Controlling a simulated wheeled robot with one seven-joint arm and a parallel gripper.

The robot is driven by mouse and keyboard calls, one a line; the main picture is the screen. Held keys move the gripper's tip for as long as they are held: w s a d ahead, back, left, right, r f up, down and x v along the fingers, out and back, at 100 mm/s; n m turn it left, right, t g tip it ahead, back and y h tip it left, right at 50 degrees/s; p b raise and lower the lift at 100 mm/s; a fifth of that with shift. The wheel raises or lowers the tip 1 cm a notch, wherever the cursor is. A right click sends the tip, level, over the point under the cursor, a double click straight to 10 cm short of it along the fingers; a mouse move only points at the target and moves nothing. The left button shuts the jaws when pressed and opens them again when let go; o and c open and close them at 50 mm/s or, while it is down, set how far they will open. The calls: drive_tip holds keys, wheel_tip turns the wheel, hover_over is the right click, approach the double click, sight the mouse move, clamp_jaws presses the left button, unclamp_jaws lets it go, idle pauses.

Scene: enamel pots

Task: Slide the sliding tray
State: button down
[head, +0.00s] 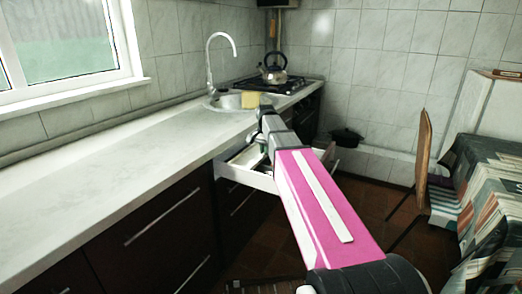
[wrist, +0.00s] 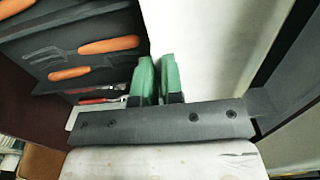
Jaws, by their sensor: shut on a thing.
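The sliding tray (wrist: 95,28) is a dark cutlery tray in the upper left of the wrist view. It holds utensils with orange handles (wrist: 110,45). My gripper (wrist: 159,80), with green fingers, is at the tray's right edge, beside a pale panel (wrist: 205,40). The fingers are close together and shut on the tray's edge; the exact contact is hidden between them. In the head view, my arm reaches down into the open white drawer (head: 243,179) and covers much of it and the tray.
A long pale counter (head: 130,165) runs along the left above dark cabinets. A sink with a yellow sponge (head: 250,100) and a stove with a kettle (head: 273,68) lie beyond the drawer. A chair (head: 423,150) and covered table (head: 490,180) stand at right, with floor between.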

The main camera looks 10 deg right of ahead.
drive_tip(key=s+d, duration=0.4)
drive_tip(key=d, duration=0.2)
drive_tip(key=s+d, duration=0.5)
drive_tip(key=d, duration=0.1)
drive_tip(key=s+d, duration=0.4)
drive_tip(key=d, duration=0.2)
drive_tip(key=shift+s+d, duration=0.35)
drive_tip(key=shift+d, duration=0.05)
drive_tip(key=c, duration=1.2)
unclamp_jaws()
drive_tip(key=shift+c, duration=0.2)
approach(257, 155)
drive_tip(key=f, duration=0.2)
drive_tip(key=s+d+f, duration=0.1)
drive_tip(key=f, duration=0.1)
drive_tip(key=d+f, duration=0.1)
drive_tip(key=shift+s+f, duration=0.2)
drive_tip(key=shift+f, duration=0.2)
wheel_tip(257, 155, up, 10)
drive_tip(key=w+a, duration=0.1)
drive_tip(key=a, duration=0.1)
drive_tip(key=shift+w, duration=0.15)
